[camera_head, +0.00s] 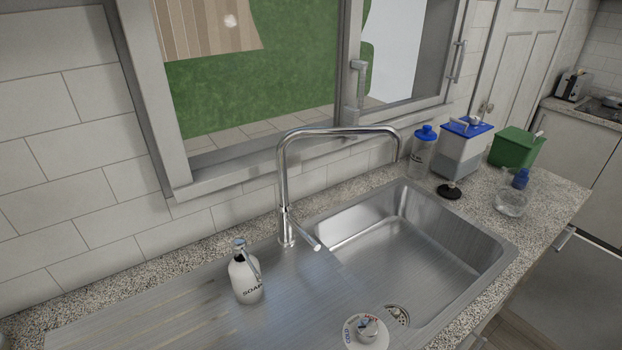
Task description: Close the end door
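A pale grey door panel (575,300) shows at the lower right, below the end of the counter, with a metal bar handle (565,238) near its top left. It seems to stand out from the counter front, but its lower part is cut off by the frame. A white panelled door (515,62) stands in the wall at the upper right, beyond the window. I cannot tell which of the two is the end door. My gripper is not in view.
The speckled counter (555,205) holds a steel sink (405,250) with a tall tap (282,190), a soap bottle (245,278), a clear blue-capped bottle (423,155), a blue-lidded container (460,150) and a green bin (515,147). Floor shows at the lower right.

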